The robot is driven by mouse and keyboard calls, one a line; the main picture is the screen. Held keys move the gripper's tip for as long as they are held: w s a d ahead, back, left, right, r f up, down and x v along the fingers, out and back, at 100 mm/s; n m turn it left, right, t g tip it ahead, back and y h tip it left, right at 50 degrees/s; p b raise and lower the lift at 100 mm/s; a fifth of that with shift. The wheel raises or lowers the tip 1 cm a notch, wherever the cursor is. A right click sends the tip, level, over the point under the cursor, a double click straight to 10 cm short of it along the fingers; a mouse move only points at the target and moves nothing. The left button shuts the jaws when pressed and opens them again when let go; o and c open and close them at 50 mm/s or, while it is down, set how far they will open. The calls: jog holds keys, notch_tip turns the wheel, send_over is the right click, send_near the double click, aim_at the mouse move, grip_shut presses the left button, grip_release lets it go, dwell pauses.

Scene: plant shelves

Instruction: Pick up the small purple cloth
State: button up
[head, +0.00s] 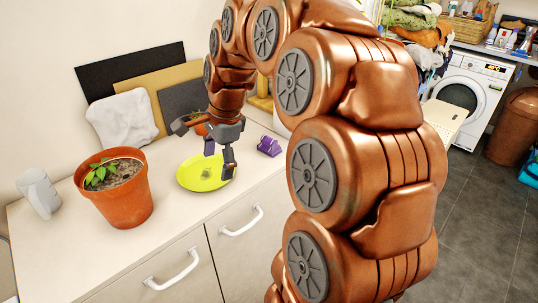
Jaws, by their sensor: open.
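A small purple cloth (270,146) lies bunched on the light countertop, near its front edge and right of a yellow-green plate. My gripper (207,158) is open and points down over the plate (194,183). It is to the left of the cloth and apart from it. One dark finger reaches down in front of the plate's right side. I cannot tell whether the finger touches the plate. The cloth is in plain view between my gripper and my copper arm.
A terracotta pot with a seedling (123,193) stands left of the plate, with a grey-white object (38,192) beyond it. A white cloth-like slab (122,120) and boards (130,70) lean on the wall. White drawer handles (241,221) stick out in front. A washing machine (467,90) stands far right.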

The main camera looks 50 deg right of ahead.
jog(key=w+d+f+m+t+b, duration=0.2)
jog(key=w+d+m+b, duration=0.15)
jog(key=d+m, duration=0.75)
jog(key=m+h+b, duration=0.1)
jog(key=m, duration=0.3)
send_over(271, 138)
jog(key=s, duration=0.2)
jog(key=shift+a+f+t, duration=0.15)
jog(key=shift+f+t, duration=0.15)
jog(key=shift+f, duration=0.2)
jog(key=shift+d+f, duration=0.15)
jog(key=shift+d, duration=0.15)
jog(key=shift+w+f, duration=0.1)
jog(key=shift+f, duration=0.2)
jog(key=shift+x, duration=3.4)
jog(key=c, duration=1.3)
jog(key=shift+o, duration=0.2)
jog(key=shift+r, duration=0.1)
